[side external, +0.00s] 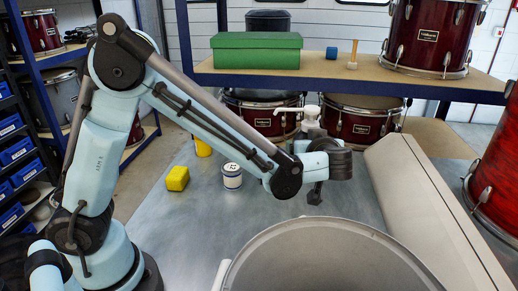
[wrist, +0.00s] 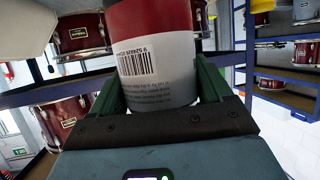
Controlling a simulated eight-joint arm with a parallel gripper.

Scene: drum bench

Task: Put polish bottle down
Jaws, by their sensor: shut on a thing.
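The polish bottle (wrist: 155,62) fills the middle of the wrist view, with a red band, a white label with a barcode and a grey lower part. My gripper (wrist: 160,88) is shut on it, one green finger on each side. Its top is cut off by the frame. In the side view my gripper (side external: 318,190) is over the grey bench (side external: 215,225), and its fingers and the bottle's body are mostly hidden behind the wrist. A white pump head (side external: 309,113) shows just above the wrist; I cannot tell whether it belongs to the held bottle.
A large drum shell (side external: 325,235) is in front, and a long beige cover (side external: 430,205) lies right. A shelf (side external: 345,78) with a green box (side external: 256,51) hangs behind.

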